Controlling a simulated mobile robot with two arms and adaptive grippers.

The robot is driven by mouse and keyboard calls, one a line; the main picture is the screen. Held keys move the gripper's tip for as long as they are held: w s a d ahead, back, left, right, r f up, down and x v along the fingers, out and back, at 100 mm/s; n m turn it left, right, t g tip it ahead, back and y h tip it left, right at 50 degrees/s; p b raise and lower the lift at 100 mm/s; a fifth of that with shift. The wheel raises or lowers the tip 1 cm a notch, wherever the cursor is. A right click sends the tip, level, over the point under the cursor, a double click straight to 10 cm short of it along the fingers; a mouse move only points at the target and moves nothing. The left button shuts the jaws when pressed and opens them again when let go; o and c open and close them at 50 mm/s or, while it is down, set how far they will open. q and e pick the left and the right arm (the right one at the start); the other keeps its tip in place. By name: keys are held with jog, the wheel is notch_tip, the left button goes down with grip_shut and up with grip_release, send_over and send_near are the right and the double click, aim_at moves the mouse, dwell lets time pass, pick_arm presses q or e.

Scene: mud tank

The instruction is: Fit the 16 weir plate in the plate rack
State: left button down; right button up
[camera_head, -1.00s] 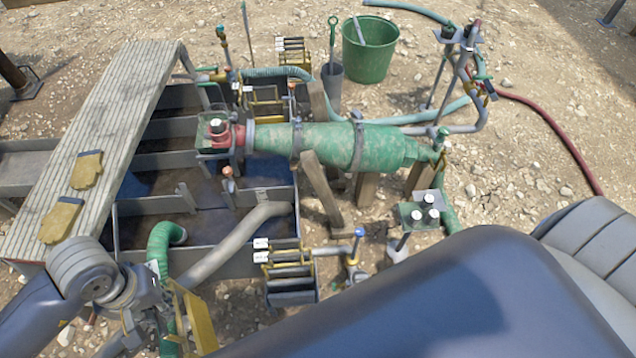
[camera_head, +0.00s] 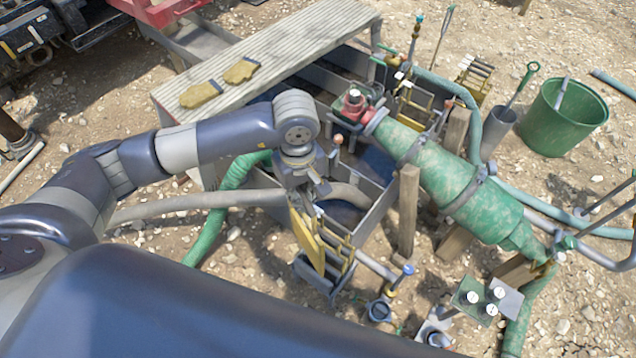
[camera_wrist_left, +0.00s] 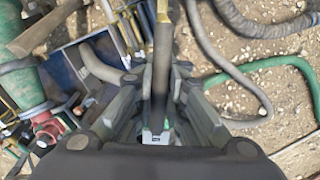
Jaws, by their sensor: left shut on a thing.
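My left gripper (camera_head: 306,204) is shut on a yellow weir plate (camera_head: 307,242), which hangs below its fingers, roughly upright. Any number on it is not legible. The plate rack (camera_head: 318,283) stands on the ground just under and behind the plate, with several slots and plates. The plate overlaps the rack in the head view, so I cannot tell whether it is in a slot. In the left wrist view the plate (camera_wrist_left: 162,50) shows edge-on between the fingers (camera_wrist_left: 155,112), beside the yellow rack parts (camera_wrist_left: 128,25). My right gripper is not in view.
The grey tank (camera_head: 376,212) and a grey hose (camera_head: 250,198) lie close behind the gripper. A blue-handled valve (camera_head: 398,280) stands right of the rack. The green cylinder (camera_head: 450,180) and a wooden post (camera_head: 408,212) are further right. A second rack (camera_head: 474,78) is at the back.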

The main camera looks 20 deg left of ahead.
pick_arm(q)
jog(key=w+d+n+b, duration=0.1)
jog(key=w+d+n, duration=0.1)
jog(key=w+n, duration=0.25)
notch_tip(320, 180, down, 20)
jog(key=b, duration=1.1)
jog(key=shift+s+f+b, duration=0.15)
jog(key=shift+s+b, duration=0.2)
jog(key=shift+d, duration=0.1)
jog(key=shift+s, duration=0.1)
jog(key=shift+s, duration=0.25)
